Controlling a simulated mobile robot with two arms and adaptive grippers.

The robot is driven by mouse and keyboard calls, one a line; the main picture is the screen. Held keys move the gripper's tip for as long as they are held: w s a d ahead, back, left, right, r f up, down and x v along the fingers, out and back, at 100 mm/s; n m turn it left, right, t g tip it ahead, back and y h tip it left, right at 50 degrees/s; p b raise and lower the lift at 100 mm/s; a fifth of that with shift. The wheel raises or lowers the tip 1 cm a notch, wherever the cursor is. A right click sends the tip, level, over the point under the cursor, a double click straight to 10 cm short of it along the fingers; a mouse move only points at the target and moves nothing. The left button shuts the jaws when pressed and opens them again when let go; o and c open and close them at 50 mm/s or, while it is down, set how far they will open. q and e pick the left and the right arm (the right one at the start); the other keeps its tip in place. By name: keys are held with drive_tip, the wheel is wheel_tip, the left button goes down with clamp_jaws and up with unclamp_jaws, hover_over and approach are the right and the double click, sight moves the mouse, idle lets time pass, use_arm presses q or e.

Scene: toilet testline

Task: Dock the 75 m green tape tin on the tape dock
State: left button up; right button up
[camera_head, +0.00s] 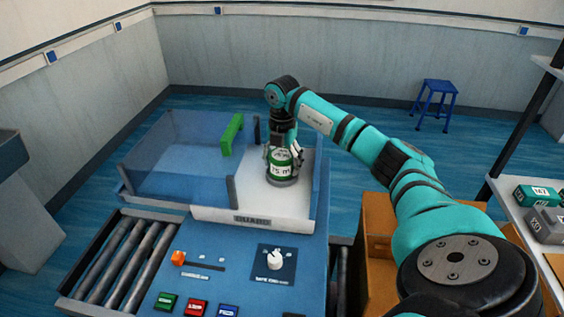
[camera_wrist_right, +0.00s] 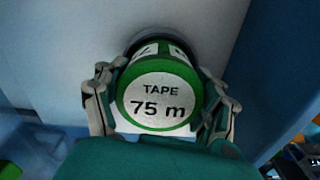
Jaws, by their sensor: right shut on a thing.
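The green tape tin (camera_head: 281,165) has a white label reading 75 m. It stands upright on the white panel area of the blue machine, at a dark round base that looks like the tape dock (camera_head: 281,181). In the right wrist view the tin's lid (camera_wrist_right: 160,101) reads TAPE 75 m, with a dark ring (camera_wrist_right: 150,40) behind its far end. My right gripper (camera_head: 283,155) reaches down from above, with its fingers on both sides of the tin, shut on it. The fingers also show in the right wrist view (camera_wrist_right: 160,98). Whether the tin sits fully in the dock cannot be told. My left gripper is not in view.
A clear guard box with a green handle (camera_head: 231,135) stands left of the tin. The white plate labelled GUARD (camera_head: 252,218) is in front. Buttons, an orange slider and a white knob (camera_head: 275,258) are on the panel. Rollers (camera_head: 125,262) lie left; a shelf with boxes (camera_head: 535,195) stands right.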

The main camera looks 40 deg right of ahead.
sight(282, 155)
drive_tip(key=shift+f+b, duration=0.3)
drive_tip(key=shift+f, duration=0.2)
drive_tip(key=o, duration=1.2)
wheel_tip(282, 155, up, 11)
drive_tip(key=p, duration=0.8)
drive_tip(key=shift+p, duration=0.3)
drive_tip(key=shift+s+f, duration=0.1)
